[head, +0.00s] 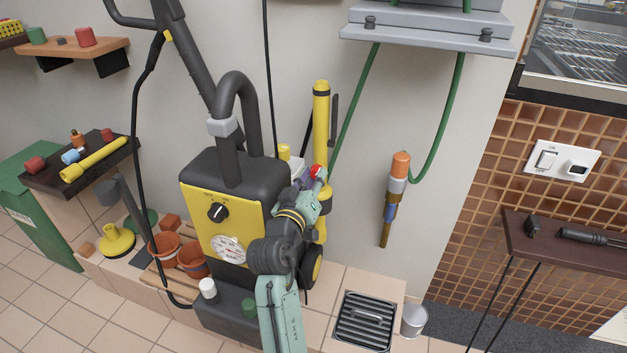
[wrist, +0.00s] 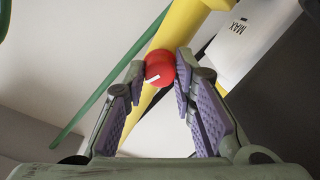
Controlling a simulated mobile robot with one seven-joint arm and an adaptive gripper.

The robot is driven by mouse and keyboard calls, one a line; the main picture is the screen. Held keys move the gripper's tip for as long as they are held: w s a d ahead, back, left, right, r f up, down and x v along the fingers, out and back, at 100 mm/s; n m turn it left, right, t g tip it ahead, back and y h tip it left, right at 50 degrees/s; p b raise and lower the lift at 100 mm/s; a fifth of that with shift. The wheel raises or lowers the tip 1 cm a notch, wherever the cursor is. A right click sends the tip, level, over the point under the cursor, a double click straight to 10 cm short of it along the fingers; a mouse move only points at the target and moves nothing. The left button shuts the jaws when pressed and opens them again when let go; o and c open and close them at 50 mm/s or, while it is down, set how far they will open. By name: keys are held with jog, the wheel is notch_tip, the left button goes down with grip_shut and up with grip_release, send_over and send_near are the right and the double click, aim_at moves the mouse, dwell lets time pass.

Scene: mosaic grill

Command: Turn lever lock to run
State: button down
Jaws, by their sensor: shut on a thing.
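A red round knob (wrist: 160,68) with a white mark sits between my fingertips in the wrist view, in front of a yellow tube. I take it to be the lever lock's end; the lever behind it is hidden. The red knob (head: 318,171) also shows in the head view, beside the upright yellow tube (head: 321,115) at the machine's right side. My gripper (head: 309,180) is shut on the red knob, its purple pads on either side. I cannot read any run marking there.
The black and yellow machine (head: 228,225) with a dial stands left of my arm. A green hose (head: 444,130) with an orange-ended nozzle (head: 400,165) hangs to the right. A floor grate (head: 366,320) and metal bucket (head: 414,320) are at lower right.

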aim_at(318, 134)
jog(key=c, duration=1.3)
grip_release()
notch_tip(318, 134, up, 10)
